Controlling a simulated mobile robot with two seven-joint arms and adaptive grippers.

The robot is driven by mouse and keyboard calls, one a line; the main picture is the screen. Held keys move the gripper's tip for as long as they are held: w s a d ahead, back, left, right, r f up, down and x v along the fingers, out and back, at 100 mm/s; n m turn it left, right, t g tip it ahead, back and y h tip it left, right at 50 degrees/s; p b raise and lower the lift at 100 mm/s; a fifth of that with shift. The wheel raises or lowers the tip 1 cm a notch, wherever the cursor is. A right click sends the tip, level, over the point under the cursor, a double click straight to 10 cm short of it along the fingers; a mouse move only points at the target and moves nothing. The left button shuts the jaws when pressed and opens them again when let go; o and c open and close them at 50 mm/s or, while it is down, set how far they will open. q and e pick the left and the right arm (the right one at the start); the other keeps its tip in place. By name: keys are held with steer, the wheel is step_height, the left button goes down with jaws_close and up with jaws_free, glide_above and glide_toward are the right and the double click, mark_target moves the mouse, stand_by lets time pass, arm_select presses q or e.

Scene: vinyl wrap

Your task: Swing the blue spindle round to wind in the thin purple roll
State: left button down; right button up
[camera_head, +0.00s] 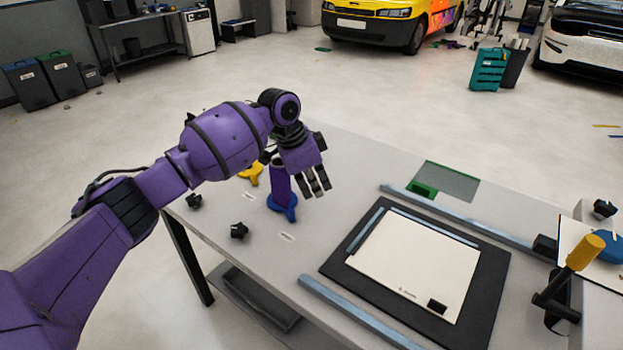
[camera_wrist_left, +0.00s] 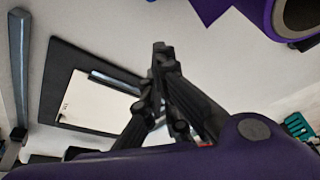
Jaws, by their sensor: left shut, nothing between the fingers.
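The thin purple roll (camera_head: 281,186) stands upright on the blue spindle (camera_head: 284,209) at the table's left end. Its upper part is partly hidden by my left arm. My left gripper (camera_head: 319,190) hangs fingers down just right of the roll, apart from it in the picture. It is shut and empty. In the left wrist view the gripper's dark fingers (camera_wrist_left: 158,50) come together in the middle, and a purple roll with a grey core (camera_wrist_left: 262,14) shows at the top right. My right gripper is out of view.
A yellow spindle (camera_head: 250,174) sits behind the blue one. Black knobs (camera_head: 239,231) are on the table's near left. A black mat (camera_head: 341,262) with a cream sheet (camera_head: 410,262) lies between grey rails (camera_head: 355,312). A yellow-handled crank (camera_head: 585,252) stands at the right.

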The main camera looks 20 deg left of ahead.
arm_select(q)
steer(key=x, duration=0.5)
steer(key=shift+a+f, duration=0.15)
steer(key=shift+a, duration=0.15)
steer(key=a, duration=0.1)
steer(key=s+a+p, duration=0.1)
steer(key=shift+s+a+r, duration=0.3)
steer(key=shift+s+a, duration=0.1)
steer(key=shift+a, duration=0.05)
steer(key=shift+f, duration=0.2)
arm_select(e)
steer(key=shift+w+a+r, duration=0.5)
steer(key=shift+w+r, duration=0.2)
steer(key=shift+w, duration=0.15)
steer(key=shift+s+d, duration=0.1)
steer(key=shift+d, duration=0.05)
